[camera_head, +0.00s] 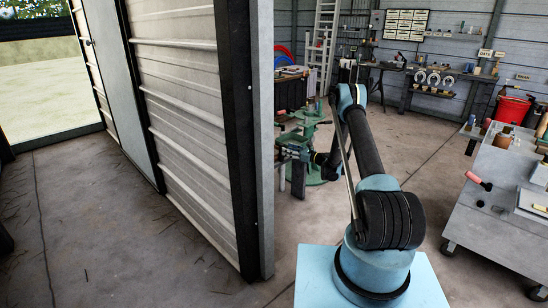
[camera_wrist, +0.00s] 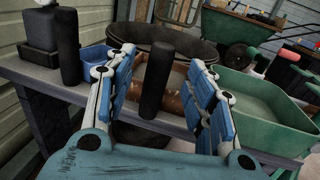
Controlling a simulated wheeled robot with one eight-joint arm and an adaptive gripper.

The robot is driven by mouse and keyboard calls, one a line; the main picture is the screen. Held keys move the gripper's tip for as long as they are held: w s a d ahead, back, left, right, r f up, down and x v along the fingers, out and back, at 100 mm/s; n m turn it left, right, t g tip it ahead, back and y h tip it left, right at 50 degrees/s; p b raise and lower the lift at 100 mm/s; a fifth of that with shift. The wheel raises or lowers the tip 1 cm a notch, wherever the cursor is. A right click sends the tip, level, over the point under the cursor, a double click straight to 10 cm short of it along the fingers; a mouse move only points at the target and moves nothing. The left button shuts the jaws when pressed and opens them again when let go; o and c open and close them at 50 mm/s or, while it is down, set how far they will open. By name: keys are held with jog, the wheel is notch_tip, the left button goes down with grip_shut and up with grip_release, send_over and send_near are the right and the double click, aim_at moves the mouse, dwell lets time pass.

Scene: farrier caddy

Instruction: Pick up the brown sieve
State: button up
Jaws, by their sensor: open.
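My gripper (camera_wrist: 160,60) is open in the wrist view, its two blue-padded fingers apart on either side of a dark upright cylinder. No contact between them can be made out. Behind the cylinder, a wide round dark-rimmed thing (camera_wrist: 190,42) lies at the back of the bench; it may be the sieve, but its colour is hard to tell. A brown thing (camera_wrist: 180,104) shows low between the fingers, partly covered by the cylinder and the right finger.
A green tray (camera_wrist: 262,100) stands right of my gripper, a blue bin (camera_wrist: 95,55) left. Another dark cylinder (camera_wrist: 68,48) stands on the bench. A wheelbarrow (camera_wrist: 235,28) is behind. In the head view, a corrugated wall (camera_head: 185,90) stands left and a grey workbench (camera_head: 490,210) right.

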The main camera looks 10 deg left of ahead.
jog(key=x, duration=0.4)
jog(key=shift+w+r, duration=0.1)
jog(key=shift+r, duration=0.05)
grip_shut()
notch_tip(320, 180, up, 10)
dwell(0.7)
jog(key=c, duration=0.6)
grip_release()
jog(key=shift+c, duration=0.2)
grip_shut()
